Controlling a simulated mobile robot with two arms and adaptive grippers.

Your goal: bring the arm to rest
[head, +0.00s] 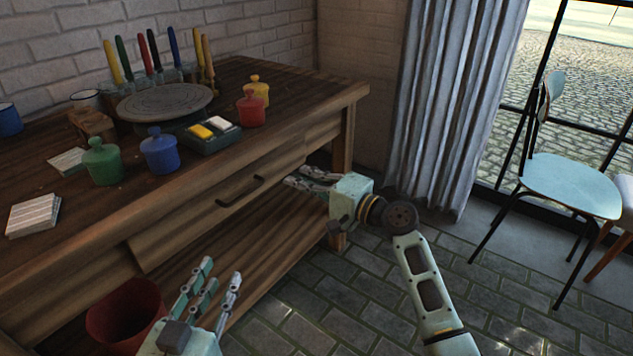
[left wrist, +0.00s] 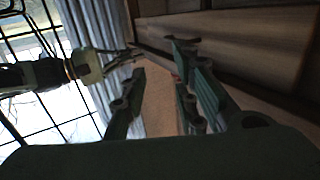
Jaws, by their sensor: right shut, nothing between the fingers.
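My left gripper (head: 222,268) is low in the head view, in front of the table and right of the red bucket. In the left wrist view its fingers (left wrist: 160,62) stand apart with nothing between them, so it is open. My right gripper (head: 292,182) is beside the table's right front corner, just under the top and right of the drawer handle. It is shut and empty. My right arm reaches up to it from the lower right, and the right gripper also shows in the left wrist view (left wrist: 132,54).
The wooden table (head: 300,112) carries a round wheel (head: 165,101), a green pot (head: 103,162), a blue pot (head: 160,151), a red pot (head: 251,109), a yellow pot (head: 260,90) and brushes. A red bucket (head: 125,315) stands below. A chair (head: 570,186) stands right; the paved floor between is clear.

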